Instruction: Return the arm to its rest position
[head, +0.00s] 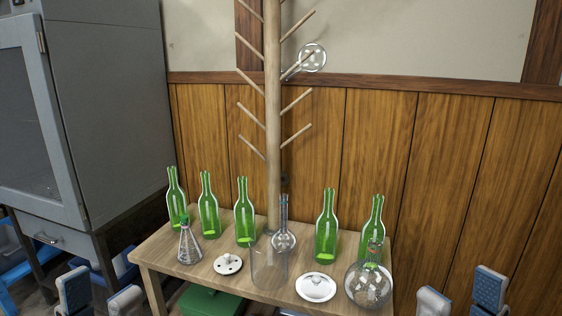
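My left gripper (99,297) shows at the bottom left edge of the head view, with its two fingertips apart and nothing between them. My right gripper (461,297) shows at the bottom right edge, also with its fingertips apart and empty. Both are in front of the wooden table (160,256), one on each side of it, and neither touches anything on it. The rest of both arms is out of view.
Several green bottles (244,218), a conical flask (188,246), a glass beaker (268,268), a long-necked flask (284,238) and a round flask (368,287) stand on the table. A wooden peg rack (272,130) rises behind. A grey cabinet (110,90) stands left.

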